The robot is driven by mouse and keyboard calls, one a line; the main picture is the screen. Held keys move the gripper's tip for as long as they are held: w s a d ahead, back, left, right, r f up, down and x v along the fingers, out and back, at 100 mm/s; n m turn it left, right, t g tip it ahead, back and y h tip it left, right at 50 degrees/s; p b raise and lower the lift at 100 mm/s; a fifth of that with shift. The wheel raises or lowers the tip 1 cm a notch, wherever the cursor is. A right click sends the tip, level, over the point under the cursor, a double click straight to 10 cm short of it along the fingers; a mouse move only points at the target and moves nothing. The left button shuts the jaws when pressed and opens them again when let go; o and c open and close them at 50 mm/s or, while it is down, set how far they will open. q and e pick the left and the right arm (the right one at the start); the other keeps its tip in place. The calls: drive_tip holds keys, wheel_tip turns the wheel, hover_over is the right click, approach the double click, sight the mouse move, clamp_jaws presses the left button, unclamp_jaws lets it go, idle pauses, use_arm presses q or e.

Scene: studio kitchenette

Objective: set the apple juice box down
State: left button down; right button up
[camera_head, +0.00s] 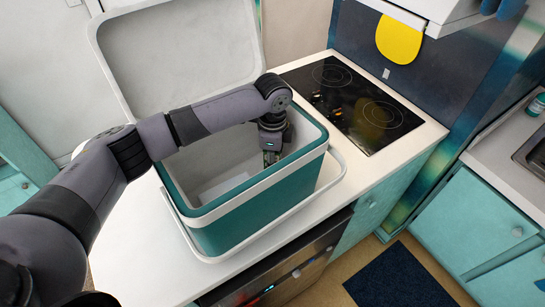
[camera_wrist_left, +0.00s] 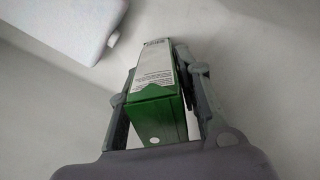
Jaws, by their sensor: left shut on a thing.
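The apple juice box (camera_wrist_left: 155,90) is a green and white carton, seen in the left wrist view between the two fingers of my left gripper. My left gripper (camera_head: 271,157) is shut on it and points down inside the open cooler box (camera_head: 262,200), near its right end. In the head view the carton is mostly hidden by the gripper and the cooler's wall. Whether the carton touches the cooler's floor cannot be told. My right gripper is not in view.
The teal cooler stands on a white counter (camera_head: 135,255), its lid (camera_head: 180,50) raised behind. A white block (camera_wrist_left: 68,25) lies inside. A black cooktop (camera_head: 352,100) is at the right. The cooler walls surround the gripper closely.

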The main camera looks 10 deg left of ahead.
use_arm(q)
drive_tip(key=shift+f, duration=0.15)
drive_tip(key=c, duration=1.2)
unclamp_jaws()
wheel_tip(320, 180, up, 11)
drive_tip(key=b, duration=0.3)
drive_tip(key=shift+b, duration=0.3)
drive_tip(key=shift+r, duration=0.6)
